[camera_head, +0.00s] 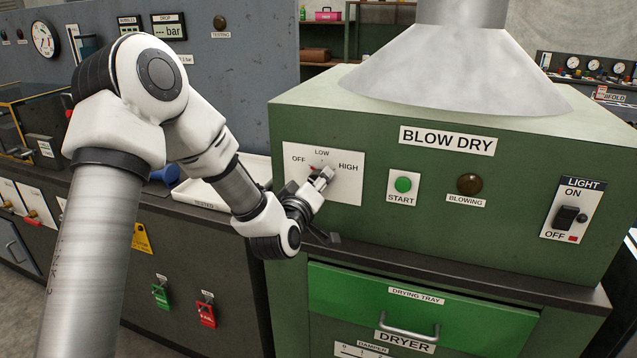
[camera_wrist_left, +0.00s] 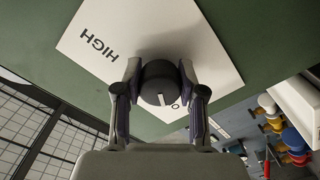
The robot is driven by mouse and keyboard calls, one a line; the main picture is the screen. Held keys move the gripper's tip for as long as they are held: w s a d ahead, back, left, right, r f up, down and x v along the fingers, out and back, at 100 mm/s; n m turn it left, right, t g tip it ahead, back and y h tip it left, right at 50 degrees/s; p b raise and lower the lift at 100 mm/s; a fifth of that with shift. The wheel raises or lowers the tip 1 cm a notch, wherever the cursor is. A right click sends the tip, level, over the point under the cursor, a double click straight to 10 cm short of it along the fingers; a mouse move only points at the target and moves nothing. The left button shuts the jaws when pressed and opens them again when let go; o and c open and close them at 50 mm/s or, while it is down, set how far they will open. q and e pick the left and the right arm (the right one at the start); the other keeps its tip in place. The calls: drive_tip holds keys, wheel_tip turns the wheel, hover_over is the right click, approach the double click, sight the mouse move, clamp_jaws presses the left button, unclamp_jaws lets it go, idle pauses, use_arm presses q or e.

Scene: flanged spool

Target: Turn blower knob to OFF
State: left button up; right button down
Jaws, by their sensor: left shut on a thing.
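The blower knob (camera_wrist_left: 158,76) is a dark round knob on a white plate (camera_head: 349,187) on the green BLOW DRY cabinet. The plate reads OFF at left, LOW at top and HIGH at right. My left gripper (camera_head: 323,176) is at the plate, shut on the knob, and hides most of it in the head view. In the left wrist view the two fingers (camera_wrist_left: 160,92) sit on either side of the knob. A short white line on the knob shows there, but I cannot tell for sure which label it points at. The right gripper is not in view.
To the right of the plate are a green START button (camera_head: 403,184), a brown BLOWING lamp (camera_head: 470,184) and a light switch (camera_head: 567,218). Below is the green drying tray drawer (camera_head: 375,300) with its handle. A white tray (camera_head: 255,170) lies behind my left forearm.

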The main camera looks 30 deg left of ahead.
use_arm(q)
drive_tip(key=o, duration=1.1)
drive_tip(key=shift+r, duration=0.1)
drive_tip(key=shift+o, duration=0.2)
drive_tip(key=v, duration=0.7)
drive_tip(key=shift+s, duration=0.25)
